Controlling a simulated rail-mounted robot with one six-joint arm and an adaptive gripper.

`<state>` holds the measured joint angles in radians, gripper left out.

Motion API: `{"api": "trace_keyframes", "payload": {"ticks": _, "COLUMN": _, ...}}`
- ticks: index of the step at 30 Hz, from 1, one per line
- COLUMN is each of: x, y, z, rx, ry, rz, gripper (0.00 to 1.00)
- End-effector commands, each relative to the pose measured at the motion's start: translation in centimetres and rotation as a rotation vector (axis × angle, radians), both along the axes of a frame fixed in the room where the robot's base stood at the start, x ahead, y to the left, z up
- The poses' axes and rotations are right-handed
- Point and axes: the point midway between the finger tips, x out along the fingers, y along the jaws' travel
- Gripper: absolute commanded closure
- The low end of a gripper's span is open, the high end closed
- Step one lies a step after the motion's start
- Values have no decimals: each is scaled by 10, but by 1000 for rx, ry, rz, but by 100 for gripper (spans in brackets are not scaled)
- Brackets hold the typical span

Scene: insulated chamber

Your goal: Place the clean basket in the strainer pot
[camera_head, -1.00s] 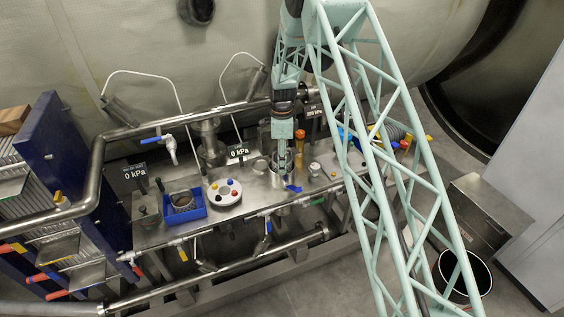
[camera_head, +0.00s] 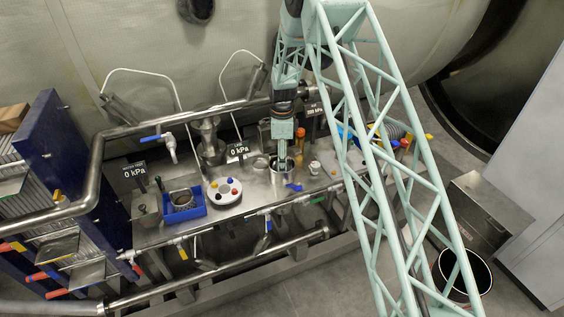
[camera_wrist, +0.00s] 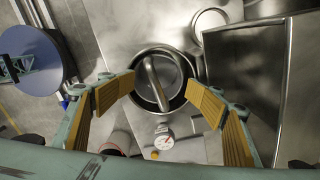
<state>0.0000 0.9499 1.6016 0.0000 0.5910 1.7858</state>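The strainer pot (camera_head: 274,174) is a round steel pot set in the bench, and it lies below my gripper (camera_head: 282,160) in the head view. In the wrist view, the pot (camera_wrist: 163,109) shows between and beyond my fingers. A round metal insert with a bar-like handle (camera_wrist: 156,82) sits inside it, apparently a basket. My gripper (camera_wrist: 160,88) is open, its yellow-padded fingers apart on either side of the pot with nothing between the pads. Another metal basket (camera_head: 182,200) sits in a blue tray (camera_head: 204,211) at the left of the bench.
A white round holder (camera_head: 224,191) with coloured knobs stands between the blue tray and the pot. A small gauge (camera_wrist: 164,142) is close beside the pot. Pipes and valves run along the bench front and back. A black bin (camera_head: 462,275) stands on the floor at right.

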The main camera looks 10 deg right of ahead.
Motion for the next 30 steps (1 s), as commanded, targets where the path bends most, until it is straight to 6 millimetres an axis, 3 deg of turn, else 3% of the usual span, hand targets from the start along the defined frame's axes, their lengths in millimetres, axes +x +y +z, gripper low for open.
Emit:
{"api": "trace_keyframes", "payload": {"ticks": 14, "x": 1, "y": 0, "z": 20, "rx": 0, "ry": -2, "rz": 0, "gripper": 41}}
{"api": "trace_keyframes", "payload": {"ticks": 30, "x": 1, "y": 0, "z": 92, "rx": 0, "ry": -3, "rz": 0, "gripper": 41}}
